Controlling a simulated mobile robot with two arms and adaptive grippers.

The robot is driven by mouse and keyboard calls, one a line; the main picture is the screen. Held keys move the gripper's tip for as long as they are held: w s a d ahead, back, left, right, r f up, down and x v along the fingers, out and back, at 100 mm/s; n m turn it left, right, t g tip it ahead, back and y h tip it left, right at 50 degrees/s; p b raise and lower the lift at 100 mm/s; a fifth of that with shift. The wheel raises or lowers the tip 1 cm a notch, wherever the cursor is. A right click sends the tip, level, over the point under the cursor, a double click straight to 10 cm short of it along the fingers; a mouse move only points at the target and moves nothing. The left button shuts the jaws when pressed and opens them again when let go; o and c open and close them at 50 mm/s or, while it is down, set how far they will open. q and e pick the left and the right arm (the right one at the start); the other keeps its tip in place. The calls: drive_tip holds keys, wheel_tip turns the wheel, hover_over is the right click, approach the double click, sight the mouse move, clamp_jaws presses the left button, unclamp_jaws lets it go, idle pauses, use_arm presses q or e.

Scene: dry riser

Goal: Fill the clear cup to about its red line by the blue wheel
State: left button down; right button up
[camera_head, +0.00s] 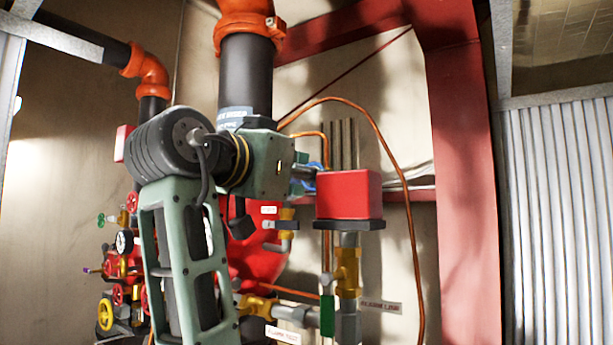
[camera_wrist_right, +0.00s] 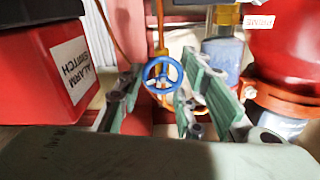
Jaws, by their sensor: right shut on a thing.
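The blue wheel (camera_wrist_right: 162,74) sits between the two green fingers of my right gripper (camera_wrist_right: 160,92) in the right wrist view. My right gripper is shut on it. In the head view only a bit of blue (camera_head: 309,181) shows behind my arm, beside the red box. What looks like the clear cup (camera_wrist_right: 222,62) stands right of the wheel in the wrist view, below a brass fitting, with a bluish tint. I cannot make out its red line or its level. My left gripper is not in view.
A red alarm switch box (camera_head: 348,194) is close to the right of my gripper in the head view. A brass valve (camera_head: 347,270) and copper pipe (camera_head: 415,230) lie near it. A red rounded vessel (camera_wrist_right: 290,50) crowds the wrist view's right. A red steel column (camera_head: 457,150) stands farther right.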

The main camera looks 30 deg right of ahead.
drive_tip(key=shift+m, duration=0.3)
drive_tip(key=o, duration=1.1)
drive_tip(key=shift+s+d, duration=0.1)
drive_tip(key=v, duration=1.2)
